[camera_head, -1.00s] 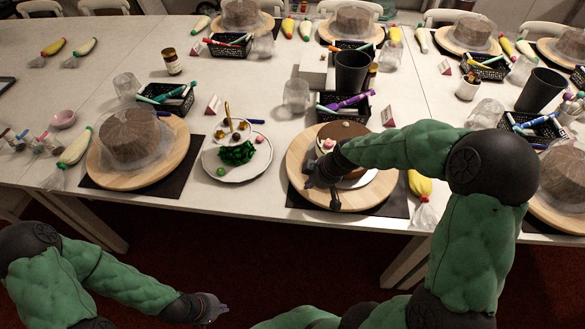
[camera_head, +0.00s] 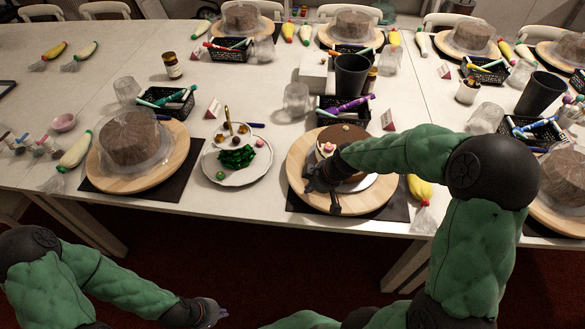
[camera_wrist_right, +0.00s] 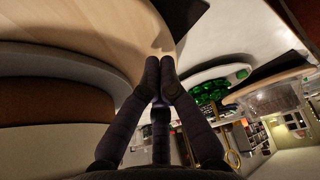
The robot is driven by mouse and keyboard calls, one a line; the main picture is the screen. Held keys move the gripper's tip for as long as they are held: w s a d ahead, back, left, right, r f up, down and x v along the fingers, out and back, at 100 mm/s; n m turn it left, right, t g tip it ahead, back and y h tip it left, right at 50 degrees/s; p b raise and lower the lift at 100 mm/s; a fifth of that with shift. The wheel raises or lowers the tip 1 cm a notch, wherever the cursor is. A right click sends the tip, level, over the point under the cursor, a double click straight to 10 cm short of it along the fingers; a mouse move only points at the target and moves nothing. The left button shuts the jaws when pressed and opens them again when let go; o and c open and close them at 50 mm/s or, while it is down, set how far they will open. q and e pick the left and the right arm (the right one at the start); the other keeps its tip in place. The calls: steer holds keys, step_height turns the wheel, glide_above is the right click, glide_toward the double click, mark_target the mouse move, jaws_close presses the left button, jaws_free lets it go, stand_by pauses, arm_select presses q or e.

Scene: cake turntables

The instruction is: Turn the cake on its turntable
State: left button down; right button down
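The chocolate-topped cake (camera_head: 343,134) with a pink decoration sits on a pale board on the round wooden turntable (camera_head: 372,201), right of centre on the table. My right arm partly hides both. My right gripper (camera_head: 322,188) is low at the turntable's front-left rim, beside the cake. In the right wrist view, its two fingertips (camera_wrist_right: 160,70) are together with nothing seen between them, and overlap the edge of the wooden turntable (camera_wrist_right: 95,25); contact is unclear. The brown cake side (camera_wrist_right: 45,108) is at left there. My left gripper (camera_head: 216,312) hangs low, away from the table; its fingers are too small to judge.
A white plate (camera_head: 262,172) of green and round decorations stands left of the turntable. A black pen basket (camera_head: 328,117) and black cup (camera_head: 351,75) are behind it. A yellow piping bag (camera_head: 420,190) lies to its right. A covered cake (camera_head: 130,135) stands further left.

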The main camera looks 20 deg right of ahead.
mark_target(324, 202)
steer(key=shift+f, duration=0.1)
stand_by(0.5)
steer(key=shift+f+b, duration=0.6)
steer(key=shift+s+r, duration=0.1)
steer(key=s+d+b, duration=0.1)
steer(key=s+b, duration=0.1)
steer(key=s+d+b, duration=0.1)
steer(key=s+d, duration=0.1)
steer(key=shift+s+d+b, duration=0.1)
steer(key=shift+s+b, duration=0.2)
steer(key=shift+b, duration=0.1)
steer(key=shift+s+d, duration=0.1)
steer(key=shift+s, duration=0.15)
